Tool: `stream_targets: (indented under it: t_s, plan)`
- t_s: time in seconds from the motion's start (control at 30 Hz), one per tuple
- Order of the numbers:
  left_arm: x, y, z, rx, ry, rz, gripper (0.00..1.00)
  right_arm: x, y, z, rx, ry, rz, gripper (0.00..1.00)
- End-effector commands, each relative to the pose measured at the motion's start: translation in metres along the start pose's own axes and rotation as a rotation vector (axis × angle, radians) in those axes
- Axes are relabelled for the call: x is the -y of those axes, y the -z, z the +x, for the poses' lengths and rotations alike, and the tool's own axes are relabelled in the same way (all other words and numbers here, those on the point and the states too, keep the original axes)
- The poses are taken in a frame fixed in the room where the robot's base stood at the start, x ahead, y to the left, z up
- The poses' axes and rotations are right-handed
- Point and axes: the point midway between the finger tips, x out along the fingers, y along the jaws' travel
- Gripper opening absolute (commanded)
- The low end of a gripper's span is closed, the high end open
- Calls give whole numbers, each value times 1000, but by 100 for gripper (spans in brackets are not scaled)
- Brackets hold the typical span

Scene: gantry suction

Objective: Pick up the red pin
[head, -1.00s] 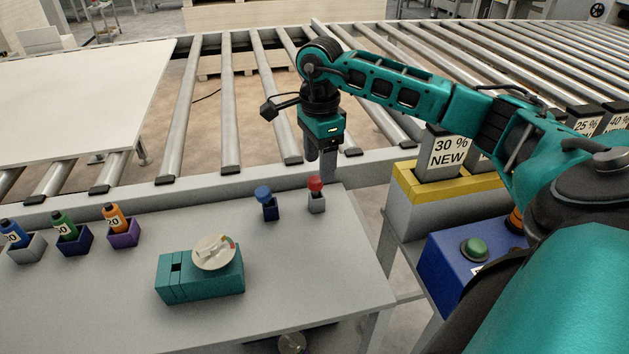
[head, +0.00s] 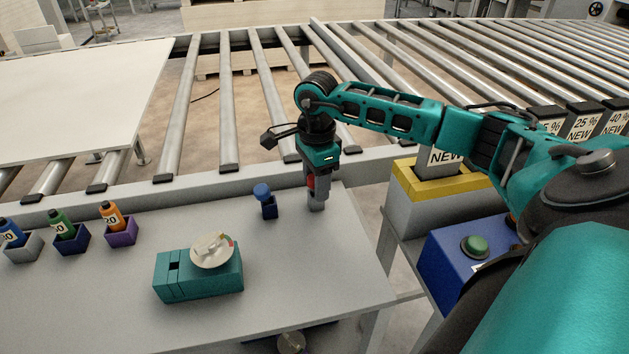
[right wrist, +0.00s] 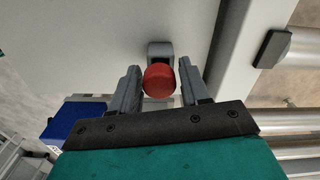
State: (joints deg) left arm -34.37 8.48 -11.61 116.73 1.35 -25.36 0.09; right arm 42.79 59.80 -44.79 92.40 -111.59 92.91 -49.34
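The red pin (head: 310,183) stands in a small grey holder (head: 316,202) near the table's back right edge. In the right wrist view its round red head (right wrist: 159,81) sits between the two fingers, with the grey holder (right wrist: 160,50) just beyond it. My right gripper (head: 318,185) points down around the pin. In the right wrist view my right gripper (right wrist: 158,88) is open, its fingers on either side of the red head with narrow gaps. In the head view the fingers partly hide the pin. My left gripper is not in view.
A blue pin (head: 262,191) in a dark blue holder stands close to the left. A teal box with a round dial (head: 198,275) is nearer on the grey table (head: 290,270). Several bottles in holders (head: 117,220) stand at left. Conveyor rollers (head: 228,110) run behind the table.

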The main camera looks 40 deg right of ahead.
Motion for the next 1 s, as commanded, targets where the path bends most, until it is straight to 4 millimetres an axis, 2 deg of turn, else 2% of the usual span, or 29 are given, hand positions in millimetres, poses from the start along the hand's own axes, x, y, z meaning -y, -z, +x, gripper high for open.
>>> stream_targets:
  t_s: [0.07,0.43,0.77,0.87,1.0]
  plan:
    - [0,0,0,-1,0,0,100,0,0,0,0,0,0,38]
    - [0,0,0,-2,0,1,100,0,0,0,0,0,0,2]
    - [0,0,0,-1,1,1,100,0,0,-4,1,2,0,2]
    - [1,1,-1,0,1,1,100,1,0,-11,1,2,0,2]
    - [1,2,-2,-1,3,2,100,1,0,-31,1,4,1,2]
